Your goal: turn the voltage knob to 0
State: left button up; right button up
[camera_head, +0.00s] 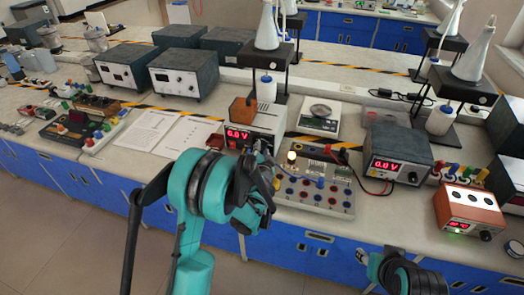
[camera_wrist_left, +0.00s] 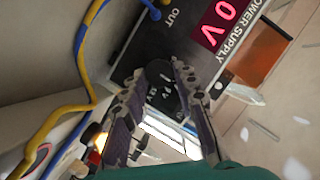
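The power supply (camera_head: 262,118) with a red display stands on the bench, its front toward me. In the head view the display (camera_head: 238,134) appears to read 0.0 V; in the left wrist view (camera_wrist_left: 224,20) only "0 V" shows. The black voltage knob (camera_wrist_left: 160,71) sits on the panel below the display and is hidden behind my gripper in the head view. My left gripper (camera_head: 264,152) is at the panel; in the wrist view its fingertips (camera_wrist_left: 159,68) lie on either side of the knob and appear closed on it. My right gripper is not visible, only part of that arm.
A second supply (camera_head: 398,155) with a red display stands to the right, joined by red and black leads. A terminal board (camera_head: 315,192) with a lit bulb lies right of my left gripper. A scale (camera_head: 320,117) stands behind. Open papers (camera_head: 172,133) lie left.

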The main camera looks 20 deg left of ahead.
pick_arm(q)
grip_shut()
jog(key=n+h, duration=0.1)
jog(key=n, duration=0.2)
jog(key=shift+a+r+g+h, duration=0.1)
jog(key=shift+a+g+h, duration=0.2)
jog(key=shift+h, duration=0.1)
jog(key=shift+a+n+h, duration=0.1)
jog(key=shift+n+h, duration=0.8)
jog(key=shift+n, duration=0.3)
jog(key=n+h+b, duration=0.1)
jog(key=n+h, duration=0.1)
jog(key=n, duration=0.1)
jog(key=shift+a, duration=0.2)
jog(key=shift+a+n+h+b, duration=0.1)
jog(key=shift+n+h+b, duration=0.7)
jog(key=shift+n, duration=0.5)
jog(key=o, duration=1.1)
grip_release()
